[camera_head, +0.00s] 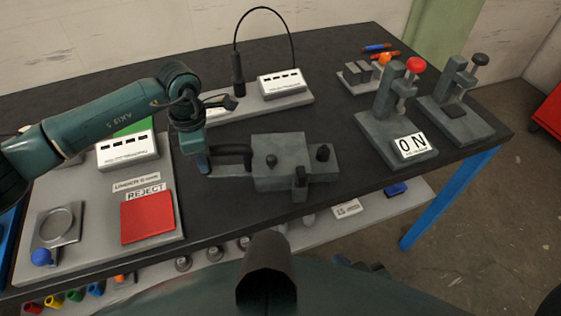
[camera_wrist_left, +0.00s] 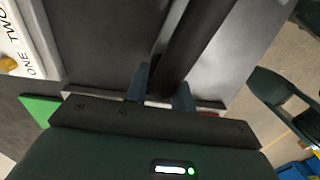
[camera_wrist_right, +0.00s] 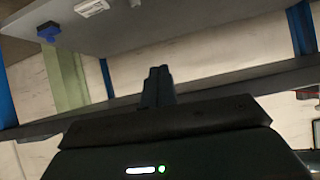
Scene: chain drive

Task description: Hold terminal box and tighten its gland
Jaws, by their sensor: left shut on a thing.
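A grey box-shaped unit (camera_head: 280,150), which I take for the terminal box, sits near the middle of the dark table. A black bar handle (camera_head: 233,152) is on its left, with dark knobs on its top and right. A dark fitting (camera_head: 300,180) stands at its front; I cannot tell if this is the gland. My left gripper (camera_head: 204,162) is at the handle's left end. In the left wrist view its fingers (camera_wrist_left: 160,90) are shut around the dark bar (camera_wrist_left: 200,40). My right gripper (camera_wrist_right: 158,88) is shut and empty in the right wrist view, facing the under-table shelf.
A red REJECT plate (camera_head: 148,217) lies on a grey board at left. A white labelled box (camera_head: 281,83) stands behind. Two clamp stands (camera_head: 388,125) (camera_head: 458,110) are at right, one marked ON. A lower shelf (camera_head: 415,198) holds small parts.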

